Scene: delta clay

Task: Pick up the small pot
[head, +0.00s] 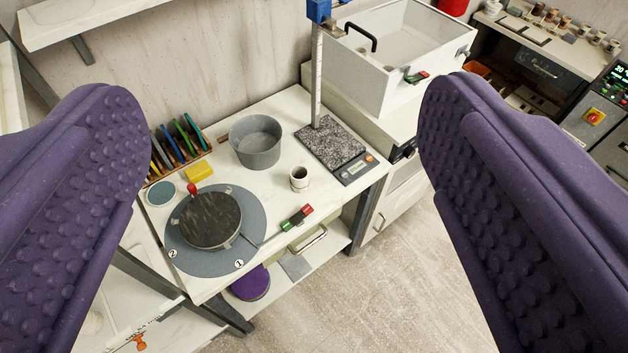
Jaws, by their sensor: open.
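A small white pot (299,178) with a dark inside stands upright on the white bench (270,200), near its front right. A larger grey round pot (256,143) stands behind it and to its left. My gripper (285,165) is open, with its two purple studded fingers large at the left and right edges of the view. The small pot is seen between the fingers, well beyond them, and nothing is held.
A grey scale (333,150) with a vertical post stands right of the pots. A round dark plate on a blue-grey disc (250,232) fills the bench's left. A red and green block (297,217) lies at the front edge. A white box (398,60) stands behind right. Open floor (390,280) lies right.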

